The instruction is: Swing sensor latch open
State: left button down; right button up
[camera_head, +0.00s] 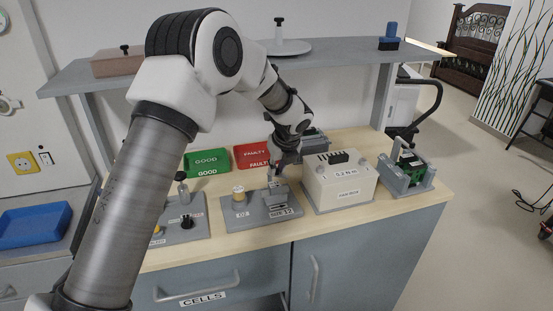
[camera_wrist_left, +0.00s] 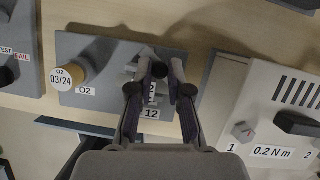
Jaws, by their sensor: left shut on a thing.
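The grey O2 plate (camera_head: 254,217) lies on the bench with a beige and white O2 sensor cell (camera_head: 238,194) standing at its left. At its right is a grey latch fixture (camera_head: 275,203), which has a label ending in 12 in front. My left gripper (camera_head: 279,168) reaches down over this fixture. In the left wrist view, the left gripper (camera_wrist_left: 162,72) has its two fingers on either side of the grey latch part (camera_wrist_left: 151,90), closed on it. The fingers hide much of the latch, so its swing angle cannot be told. My right gripper is in neither view.
A white box (camera_head: 340,185) marked 0.2 N m stands close to the right of the plate. Green GOOD (camera_head: 207,162) and red FAULT (camera_head: 251,156) trays are behind. Another grey plate (camera_head: 190,228) lies left. A shelf (camera_head: 340,50) spans above the bench.

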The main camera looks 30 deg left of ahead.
pick_arm(q)
jog(key=n+p, duration=0.1)
jog(key=p, duration=0.1)
jog(key=n+g+p, duration=0.1)
jog(key=n+p, duration=0.1)
jog(key=shift+w+a+r+n, duration=0.1)
jog(key=shift+w+r+n, duration=0.05)
jog(key=shift+w+n, duration=0.2)
jog(key=shift+w+a+f+n+g+y+p, duration=0.15)
jog(key=shift+n+g+p, duration=0.25)
jog(key=shift+n+p, duration=0.3)
jog(key=shift+w+f+n+g+y+p, duration=0.15)
jog(key=shift+n+g+p, duration=0.3)
jog(key=shift+n, duration=0.4)
jog(key=c, duration=1.2)
grip_release()
jog(key=shift+o, duration=0.5)
jog(key=shift+a, duration=0.1)
jog(key=shift+w+r, duration=0.1)
jog(key=v, duration=1.1)
jog(key=shift+r, duration=0.4)
